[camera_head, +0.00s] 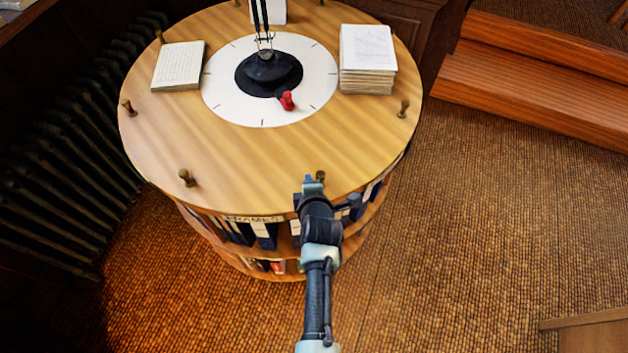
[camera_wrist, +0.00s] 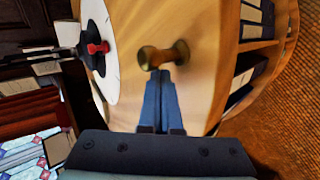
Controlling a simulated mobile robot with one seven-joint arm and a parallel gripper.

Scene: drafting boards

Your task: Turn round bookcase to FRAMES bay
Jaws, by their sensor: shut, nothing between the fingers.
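The round wooden bookcase (camera_head: 240,160) stands in the middle of the head view, with turned brass-brown pegs around its top edge. A white label reading FRAMES (camera_head: 253,218) is on its rim at the front left, above a bay of dark binders. A white dial (camera_head: 225,95) with a red pointer (camera_head: 287,100) is on top. My gripper (camera_head: 311,180) is at the front edge, by one peg (camera_head: 320,176). In the wrist view, its blue fingers (camera_wrist: 160,78) are together, with their tips right at this peg (camera_wrist: 163,55); whether they touch it is unclear.
On the top stand a paper stack (camera_head: 367,60), a pad (camera_head: 178,66) and a black lamp base (camera_head: 269,72). A dark radiator (camera_head: 62,140) is close on the left. Wooden steps (camera_head: 530,80) are at upper right.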

